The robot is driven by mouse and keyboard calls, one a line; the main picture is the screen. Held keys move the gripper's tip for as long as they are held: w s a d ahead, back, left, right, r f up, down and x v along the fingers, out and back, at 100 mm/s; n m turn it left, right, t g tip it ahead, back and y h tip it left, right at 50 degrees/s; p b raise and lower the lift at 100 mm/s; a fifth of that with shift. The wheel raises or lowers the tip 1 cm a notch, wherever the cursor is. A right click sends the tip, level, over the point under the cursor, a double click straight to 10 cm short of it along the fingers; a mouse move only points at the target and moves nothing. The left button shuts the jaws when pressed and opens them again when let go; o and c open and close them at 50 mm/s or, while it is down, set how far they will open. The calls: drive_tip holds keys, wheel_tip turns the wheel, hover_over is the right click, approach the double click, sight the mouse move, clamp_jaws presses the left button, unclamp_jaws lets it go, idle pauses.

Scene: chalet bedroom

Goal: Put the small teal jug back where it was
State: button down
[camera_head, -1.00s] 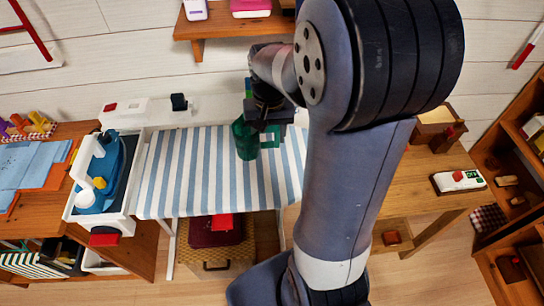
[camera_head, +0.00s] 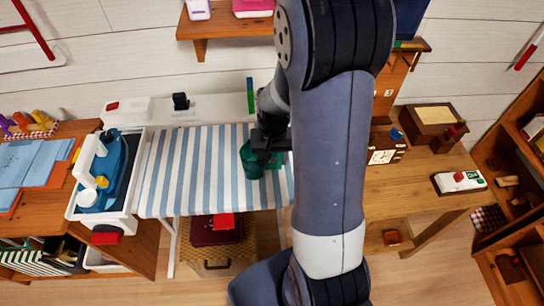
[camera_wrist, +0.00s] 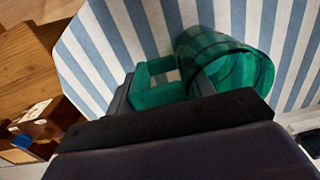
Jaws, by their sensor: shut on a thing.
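The small teal jug (camera_head: 251,162) is at the striped ironing board (camera_head: 190,165), over the right part of its cover. My gripper (camera_head: 266,146) is shut on the jug's handle, on the jug's right side. In the wrist view the jug (camera_wrist: 225,58) lies across the upper right with its round opening to the right, and its squarish handle (camera_wrist: 152,84) runs to my gripper (camera_wrist: 165,100). The striped cover is close behind the jug. I cannot tell whether the jug touches it. My arm hides the board's right end.
A white holder with a blue iron (camera_head: 103,180) stands at the board's left end. A desk (camera_head: 425,180) with a clock (camera_head: 385,156) and a wooden box (camera_head: 433,118) is on the right. A wall shelf (camera_head: 225,24) hangs above. The board's left and middle are clear.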

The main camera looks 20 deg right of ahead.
drive_tip(key=shift+f, duration=0.2)
drive_tip(key=c, duration=0.6)
unclamp_jaws()
drive_tip(key=shift+r, duration=0.1)
wheel_tip(320, 180, up, 12)
drive_tip(key=shift+d+r, duration=0.15)
